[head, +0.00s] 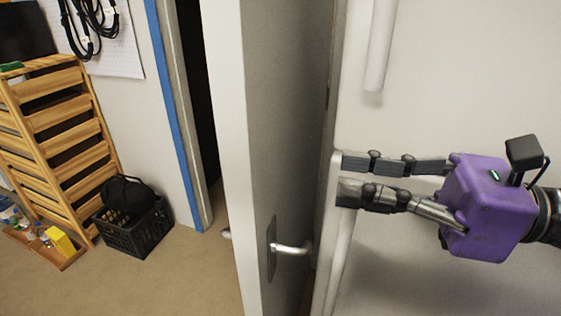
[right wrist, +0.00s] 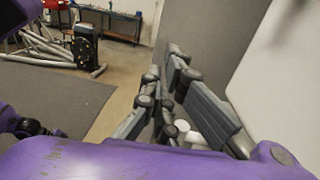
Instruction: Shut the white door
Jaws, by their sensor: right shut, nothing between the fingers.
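The white door (head: 225,130) stands ajar in the middle of the head view, its pale edge towards me and its grey-shaded face (head: 285,70) turned right. A silver lever handle (head: 292,248) sits low on that face. My right gripper (head: 341,178) is to the right of the door, level with a spot above the handle. Its two fingers point left, are shut and hold nothing. They overlap the edge of a white cabinet in the picture; I cannot tell whether they touch it. In the right wrist view the fingers (right wrist: 175,95) extend beside a white surface. My left gripper does not show.
The white fridge-like cabinet (head: 460,80) with vertical handles fills the right side. Left of the door are a dark gap, a blue-edged frame (head: 175,110), a wooden slatted rack (head: 60,120) and a black crate (head: 135,228). Floor (head: 190,275) is clear left of the door.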

